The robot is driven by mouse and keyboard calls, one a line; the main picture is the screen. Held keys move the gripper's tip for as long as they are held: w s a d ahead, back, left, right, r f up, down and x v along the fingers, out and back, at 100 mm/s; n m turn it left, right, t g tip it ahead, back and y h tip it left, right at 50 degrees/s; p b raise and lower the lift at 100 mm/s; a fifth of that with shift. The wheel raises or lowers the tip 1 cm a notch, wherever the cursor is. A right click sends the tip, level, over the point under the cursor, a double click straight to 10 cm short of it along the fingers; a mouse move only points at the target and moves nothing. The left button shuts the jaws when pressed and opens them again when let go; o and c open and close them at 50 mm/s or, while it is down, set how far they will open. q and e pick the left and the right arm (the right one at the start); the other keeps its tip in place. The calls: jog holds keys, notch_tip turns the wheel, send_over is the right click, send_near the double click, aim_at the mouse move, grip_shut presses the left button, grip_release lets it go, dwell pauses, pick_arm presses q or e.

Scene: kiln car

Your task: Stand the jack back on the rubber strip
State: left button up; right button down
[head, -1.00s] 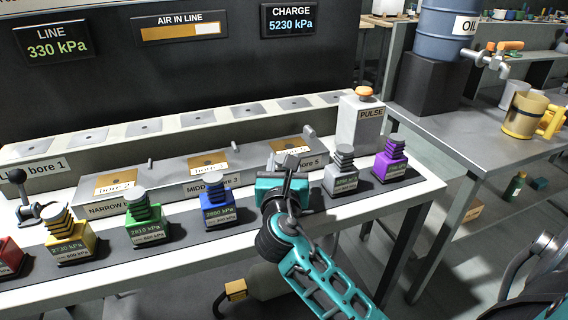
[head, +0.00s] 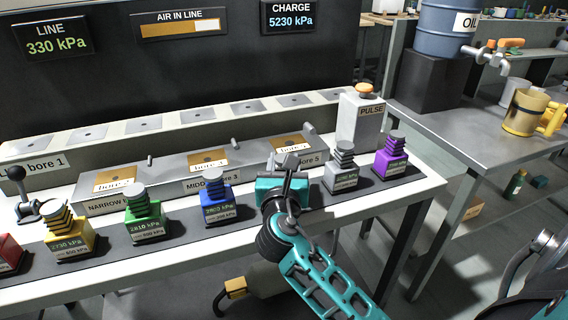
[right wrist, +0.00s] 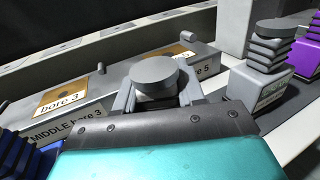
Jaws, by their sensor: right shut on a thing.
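My right gripper (head: 285,180) is shut on a jack, above the bench by the gap between the blue jack and the grey jack. In the right wrist view the held jack (right wrist: 155,77) shows its round grey cap between the fingers, with a dark part under it. Its lower body is hidden behind the gripper, so I cannot tell whether it touches the strip. The dark rubber strip (head: 183,225) runs along the bench front. The blue jack (head: 217,202), grey jack (head: 343,172) and purple jack (head: 391,158) stand upright on it. My left gripper is not in view.
The green jack (head: 144,217) and yellow jack (head: 66,232) also stand on the strip, with a red one (head: 8,254) at the left edge. Behind is the bore block (head: 135,175). The pulse box (head: 361,125) stands back right, and a lever (head: 20,190) at left.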

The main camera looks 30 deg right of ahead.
jog(key=c, duration=0.7)
grip_release()
jog(key=shift+o, duration=0.5)
jog(key=shift+f, duration=0.25)
jog(key=shift+s+r, duration=0.1)
jog(key=shift+r, duration=0.05)
jog(key=shift+s+a, duration=0.45)
jog(key=shift+s, duration=0.1)
jog(key=shift+p+v, duration=0.7)
jog(key=shift+v, duration=1)
jog(key=shift+p+v, duration=0.3)
jog(key=shift+v, duration=1.2)
